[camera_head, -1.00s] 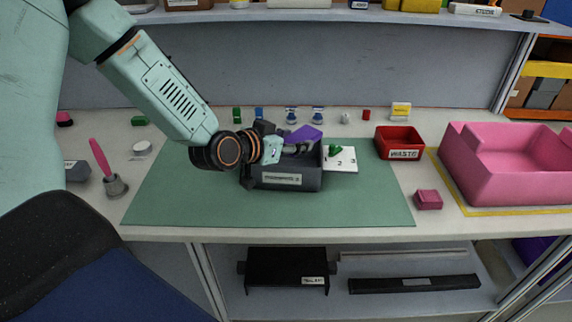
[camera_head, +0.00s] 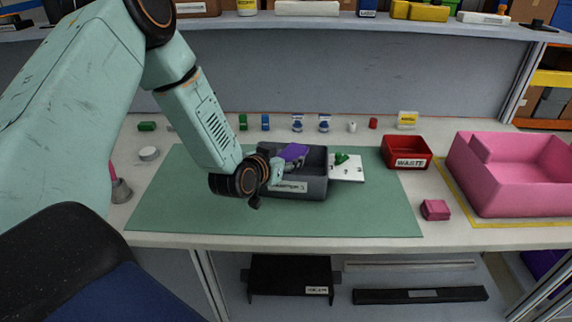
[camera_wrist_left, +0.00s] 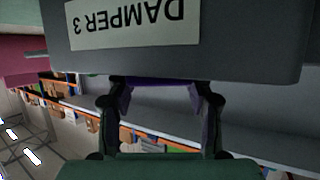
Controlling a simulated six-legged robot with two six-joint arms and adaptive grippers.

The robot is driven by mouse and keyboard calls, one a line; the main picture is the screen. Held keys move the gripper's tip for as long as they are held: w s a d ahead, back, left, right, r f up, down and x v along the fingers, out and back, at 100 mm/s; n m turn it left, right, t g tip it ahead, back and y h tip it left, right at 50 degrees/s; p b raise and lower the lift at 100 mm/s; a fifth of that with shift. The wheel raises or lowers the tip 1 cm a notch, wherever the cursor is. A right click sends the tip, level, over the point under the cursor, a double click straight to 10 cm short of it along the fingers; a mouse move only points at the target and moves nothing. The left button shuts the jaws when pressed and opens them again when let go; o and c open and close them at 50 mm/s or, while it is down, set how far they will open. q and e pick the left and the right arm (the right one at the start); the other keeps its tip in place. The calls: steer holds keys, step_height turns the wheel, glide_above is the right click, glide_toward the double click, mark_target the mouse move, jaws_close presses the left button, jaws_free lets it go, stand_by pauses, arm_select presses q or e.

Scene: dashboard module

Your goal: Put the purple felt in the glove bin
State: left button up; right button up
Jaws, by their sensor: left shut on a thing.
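The purple felt (camera_head: 292,152) is at the left part of the dark grey open bin (camera_head: 312,188), which I take for the glove bin. The bin sits on the green mat; its front label reads "DAMPER 3", upside down in the wrist view, where the bin wall (camera_wrist_left: 240,45) fills the top. My left gripper (camera_head: 275,172) is at the bin's front left. In the wrist view, the left gripper (camera_wrist_left: 162,90) has purple between its fingertips, close to the bin's rim. It is shut on the felt. The bin's inside is mostly hidden. My right gripper is out of view.
A white numbered card (camera_head: 347,172) with a green piece lies right of the bin. A red waste tray (camera_head: 408,162), a pink block (camera_head: 435,210) and a large pink tub (camera_head: 500,198) stand further right. Small items line the back. The front of the green mat (camera_head: 350,220) is clear.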

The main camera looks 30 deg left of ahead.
arm_select(q)
steer(key=shift+f, duration=0.4)
steer(key=shift+a+f, duration=0.1)
steer(key=shift+a, duration=0.05)
steer(key=shift+f, duration=0.15)
steer(key=shift+f+b, duration=0.2)
steer(key=shift+b, duration=0.1)
